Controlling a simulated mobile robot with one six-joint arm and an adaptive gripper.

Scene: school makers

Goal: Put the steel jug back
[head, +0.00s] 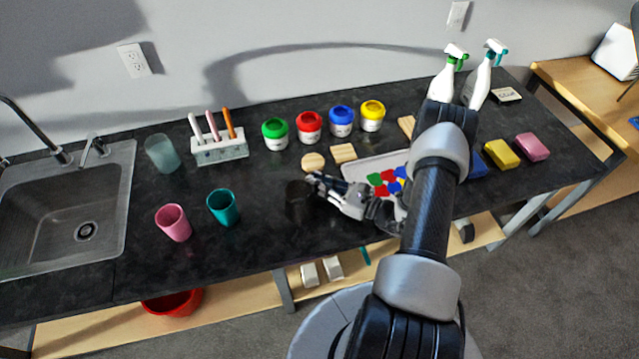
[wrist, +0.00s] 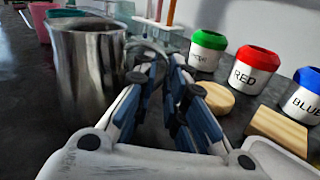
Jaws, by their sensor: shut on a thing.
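The steel jug (head: 298,202) looks dark in the head view and stands upright at the middle front of the black counter. In the wrist view it is a shiny steel cylinder (wrist: 88,72) at the left, with its handle toward my fingers. My gripper (head: 314,183) reaches it from the right. In the wrist view my gripper (wrist: 163,80) is shut on the jug's handle, and the fingers partly hide the grip. I cannot tell whether the jug's base touches the counter.
Paint pots, including a red one (head: 309,127), line the back. A round wooden piece (head: 313,162) lies behind my gripper; a tray (head: 360,167) is to the right.

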